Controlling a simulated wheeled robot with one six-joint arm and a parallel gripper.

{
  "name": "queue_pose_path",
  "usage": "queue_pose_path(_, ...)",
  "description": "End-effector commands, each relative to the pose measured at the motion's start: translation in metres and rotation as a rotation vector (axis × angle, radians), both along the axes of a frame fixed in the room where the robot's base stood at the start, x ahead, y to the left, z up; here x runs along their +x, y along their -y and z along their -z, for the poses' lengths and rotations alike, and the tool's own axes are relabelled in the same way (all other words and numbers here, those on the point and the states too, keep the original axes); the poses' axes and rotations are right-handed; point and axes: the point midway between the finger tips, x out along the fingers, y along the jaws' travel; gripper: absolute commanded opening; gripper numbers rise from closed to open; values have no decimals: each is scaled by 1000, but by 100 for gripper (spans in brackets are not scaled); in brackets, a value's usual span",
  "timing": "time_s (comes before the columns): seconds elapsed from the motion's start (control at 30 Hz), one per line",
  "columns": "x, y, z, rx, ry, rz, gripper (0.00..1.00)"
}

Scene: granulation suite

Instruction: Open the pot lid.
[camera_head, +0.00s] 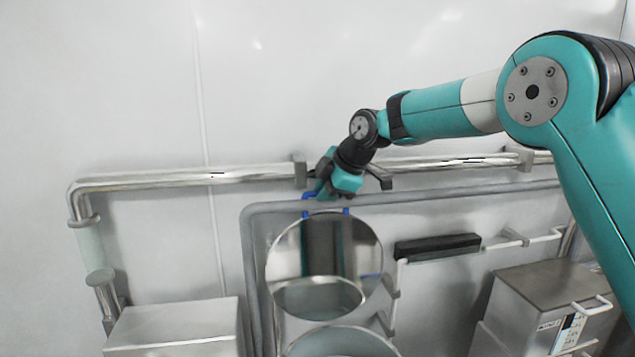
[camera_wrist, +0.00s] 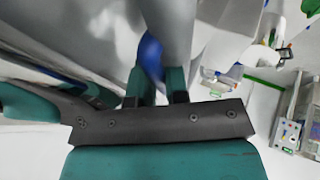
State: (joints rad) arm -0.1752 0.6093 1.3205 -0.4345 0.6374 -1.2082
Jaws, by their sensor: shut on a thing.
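The pot lid (camera_head: 290,250) is a round, mirror-like metal disc in the head view. It stands steeply tilted up above the pot (camera_head: 341,345), whose round opening shows at the bottom edge. The lid reflects a round opening and dark and teal shapes. My gripper (camera_head: 323,197) is at the lid's upper edge, where small blue parts show. In the wrist view my gripper (camera_wrist: 154,88) has its fingers closed around a blue piece (camera_wrist: 150,55), which looks like the lid's handle. The exact grip is partly hidden by the fingers and the grey surfaces.
A metal rail (camera_head: 240,176) and a grey pipe (camera_head: 450,190) run along the white wall just behind my gripper. A steel box (camera_head: 175,325) stands at lower left and another (camera_head: 548,285) at lower right. A black bar (camera_head: 437,247) is right of the lid. Open space lies above the rail.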

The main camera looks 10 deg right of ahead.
Motion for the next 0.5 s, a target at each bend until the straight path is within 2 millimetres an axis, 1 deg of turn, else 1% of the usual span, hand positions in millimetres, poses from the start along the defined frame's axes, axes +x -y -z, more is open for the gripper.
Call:
queue_pose_path(0.17, 4, 4, 4, -5, -38, 7, 0)
queue_pose_path(0.5, 4, 3, 7, -7, -48, 6, 0)
